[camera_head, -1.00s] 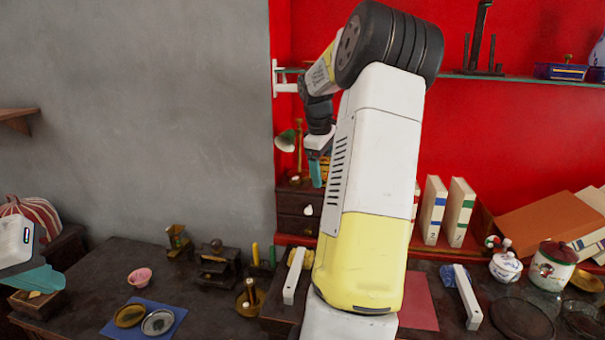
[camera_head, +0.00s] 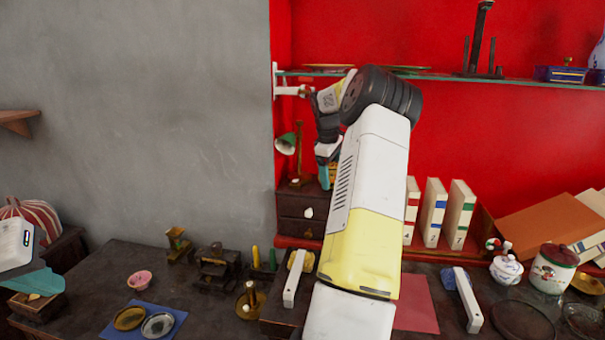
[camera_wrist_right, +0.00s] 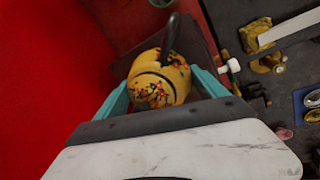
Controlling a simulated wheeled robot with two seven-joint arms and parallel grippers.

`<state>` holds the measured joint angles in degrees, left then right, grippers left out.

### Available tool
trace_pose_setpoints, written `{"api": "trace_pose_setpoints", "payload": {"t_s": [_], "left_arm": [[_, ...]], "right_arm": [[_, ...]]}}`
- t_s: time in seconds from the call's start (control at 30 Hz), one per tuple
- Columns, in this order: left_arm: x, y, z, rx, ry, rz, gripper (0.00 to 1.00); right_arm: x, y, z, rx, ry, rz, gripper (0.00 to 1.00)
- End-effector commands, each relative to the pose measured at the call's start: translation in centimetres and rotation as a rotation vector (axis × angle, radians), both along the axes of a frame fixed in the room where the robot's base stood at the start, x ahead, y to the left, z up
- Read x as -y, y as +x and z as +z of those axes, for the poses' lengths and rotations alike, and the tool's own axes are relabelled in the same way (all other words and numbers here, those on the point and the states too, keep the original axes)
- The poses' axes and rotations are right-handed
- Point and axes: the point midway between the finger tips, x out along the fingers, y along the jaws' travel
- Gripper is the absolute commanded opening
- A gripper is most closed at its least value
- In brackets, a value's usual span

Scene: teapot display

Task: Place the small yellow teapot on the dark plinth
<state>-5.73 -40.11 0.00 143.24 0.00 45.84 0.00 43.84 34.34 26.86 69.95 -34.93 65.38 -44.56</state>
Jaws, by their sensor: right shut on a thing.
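The small yellow teapot (camera_wrist_right: 158,82), with a patterned body and dark handle, sits between the teal fingers of my right gripper (camera_wrist_right: 160,92) in the right wrist view. In the head view my right gripper (camera_head: 325,172) is at the back, above the right part of a dark drawer box (camera_head: 298,206), with a bit of the teapot (camera_head: 333,172) showing. The box may be the dark plinth; I cannot be sure. A dark flat top (camera_wrist_right: 197,38) shows beyond the teapot; whether they touch is unclear. My left gripper (camera_head: 36,283) is at the left edge, partly cut off.
A glass shelf (camera_head: 440,75) crosses the red wall above. Upright books (camera_head: 434,212) stand to the right. My right arm hides the middle of the scene.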

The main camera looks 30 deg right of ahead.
Motion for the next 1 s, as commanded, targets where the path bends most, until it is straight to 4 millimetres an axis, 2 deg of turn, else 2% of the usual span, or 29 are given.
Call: {"api": "trace_pose_setpoints", "payload": {"t_s": [0.2, 0.23, 0.3, 0.53, 0.67, 0.77, 1.0], "left_arm": [[0.0, 0.0, 0.0, 0.000, 0.000, 0.000, 0.00], [0.0, 0.0, 0.0, 0.000, 0.000, 0.000, 0.00], [0.0, 0.0, 0.0, 0.000, 0.000, 0.000, 0.00], [0.0, 0.0, 0.0, 0.000, 0.000, 0.000, 0.00], [0.0, 0.0, 0.0, 0.000, 0.000, 0.000, 0.00], [0.0, 0.0, 0.0, 0.000, 0.000, 0.000, 0.00], [0.0, 0.0, 0.0, 0.000, 0.000, 0.000, 0.00]], "right_arm": [[0.0, 0.0, -0.2, 0.001, -0.001, 0.000, 0.28], [0.0, 0.0, -0.3, 0.001, -0.001, 0.000, 0.85], [0.0, 0.0, -0.3, 0.000, 0.000, 0.000, 0.99], [0.0, 0.0, -0.2, 0.000, 0.000, 0.000, 1.00], [-0.1, -0.1, 0.6, 0.001, -0.002, 0.000, 1.00], [-0.4, -0.2, 2.1, 0.002, -0.004, 0.001, 1.00], [-1.6, -0.9, 7.2, 0.004, -0.003, 0.001, 1.00]]}}
